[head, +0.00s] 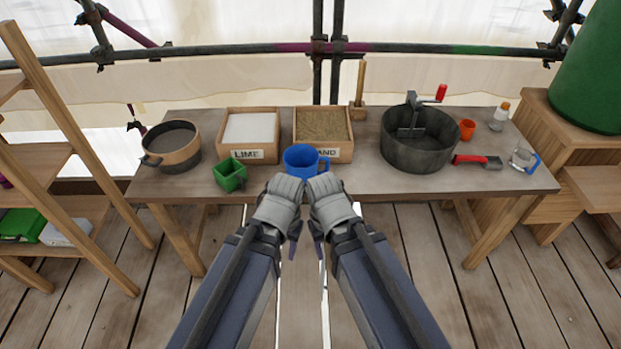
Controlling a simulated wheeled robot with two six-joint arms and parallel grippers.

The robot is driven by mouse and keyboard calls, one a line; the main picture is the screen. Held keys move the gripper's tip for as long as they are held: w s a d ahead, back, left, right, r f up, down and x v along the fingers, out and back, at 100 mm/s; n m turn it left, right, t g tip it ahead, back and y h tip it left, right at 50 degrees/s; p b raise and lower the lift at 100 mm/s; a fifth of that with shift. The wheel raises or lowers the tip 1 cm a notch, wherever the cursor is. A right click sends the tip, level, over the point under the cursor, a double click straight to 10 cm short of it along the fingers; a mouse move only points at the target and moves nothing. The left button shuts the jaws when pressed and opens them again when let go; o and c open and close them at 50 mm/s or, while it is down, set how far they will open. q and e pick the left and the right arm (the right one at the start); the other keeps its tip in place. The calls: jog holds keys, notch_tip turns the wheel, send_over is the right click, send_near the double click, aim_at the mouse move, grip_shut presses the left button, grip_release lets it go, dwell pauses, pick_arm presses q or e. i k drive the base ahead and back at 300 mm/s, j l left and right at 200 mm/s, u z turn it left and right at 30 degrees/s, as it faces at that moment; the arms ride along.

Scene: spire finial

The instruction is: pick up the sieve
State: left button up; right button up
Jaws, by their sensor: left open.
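The sieve (176,155) is a round, shallow thing with a wooden rim and a dark grey inside. It lies at the left end of the wooden table, with small dark parts at its sides. My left gripper (284,189) is at the table's front edge, well to the right of the sieve. It is open, with nothing seen in it. My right gripper (325,187) is close beside it, and its fingers are too hidden to tell their opening. Both are just in front of a blue mug.
The blue mug (300,158) stands before the lime box (249,156) and sand box (339,156). A green scoop-like container (229,176) is between the sieve and my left gripper. A dark mixing tub (420,158) stands right. A wooden shelf (90,170) is left of the table.

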aim_at(173, 142)
jog(key=i+j+u, duration=0.3)
jog(key=i+j, duration=0.35)
jog(key=j, duration=0.2)
jog(key=i+j+u, duration=0.3)
jog(key=i+j, duration=0.35)
jog(key=i, duration=0.1)
